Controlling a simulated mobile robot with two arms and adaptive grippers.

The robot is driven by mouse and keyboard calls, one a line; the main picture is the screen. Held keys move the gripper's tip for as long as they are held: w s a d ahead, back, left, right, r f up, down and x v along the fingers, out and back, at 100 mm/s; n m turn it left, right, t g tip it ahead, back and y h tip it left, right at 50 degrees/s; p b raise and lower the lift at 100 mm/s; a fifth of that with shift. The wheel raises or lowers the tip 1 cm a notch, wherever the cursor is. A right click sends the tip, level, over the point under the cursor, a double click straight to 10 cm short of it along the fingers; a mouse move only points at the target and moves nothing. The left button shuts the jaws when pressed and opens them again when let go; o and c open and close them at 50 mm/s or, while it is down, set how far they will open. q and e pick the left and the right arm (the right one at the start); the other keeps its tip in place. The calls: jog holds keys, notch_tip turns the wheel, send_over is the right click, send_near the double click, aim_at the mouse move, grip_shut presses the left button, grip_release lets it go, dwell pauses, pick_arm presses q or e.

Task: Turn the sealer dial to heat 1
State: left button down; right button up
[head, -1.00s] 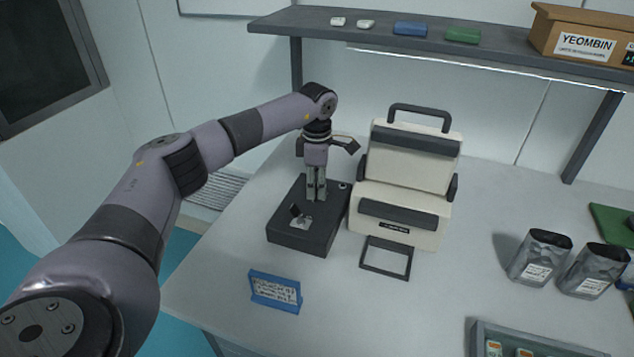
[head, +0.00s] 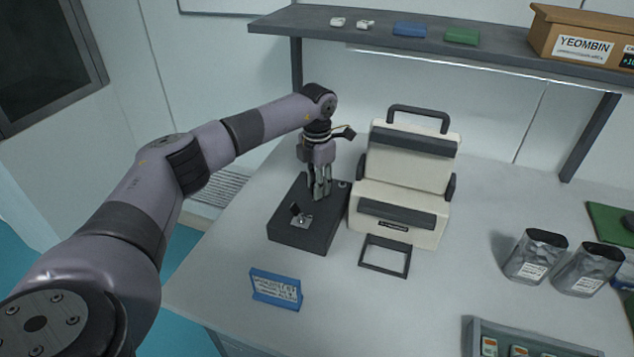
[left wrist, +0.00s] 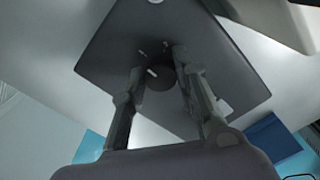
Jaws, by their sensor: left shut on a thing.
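The dark control box (head: 292,236) lies on the table left of the beige sealer (head: 400,200). My left gripper (head: 319,196) points down onto the back part of the box. In the left wrist view the dark round dial (left wrist: 160,80) with a white pointer line sits between the fingertips of my left gripper (left wrist: 157,68), which is shut on it. Small white marks are on the box beside the dial; I cannot read them. In the head view the fingers hide the dial. My right gripper is not in view.
A small switch on a silver plate (head: 301,220) is at the box's front. Silver pouches (head: 536,256) stand at right. A shelf (head: 480,50) spans the back. The table's middle front is clear.

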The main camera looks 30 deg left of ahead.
pick_arm(q)
jog(key=shift+r, duration=0.1)
dwell(0.4)
jog(key=c, duration=1.2)
grip_release()
jog(key=shift+c, duration=0.2)
notch_tip(320, 180, up, 12)
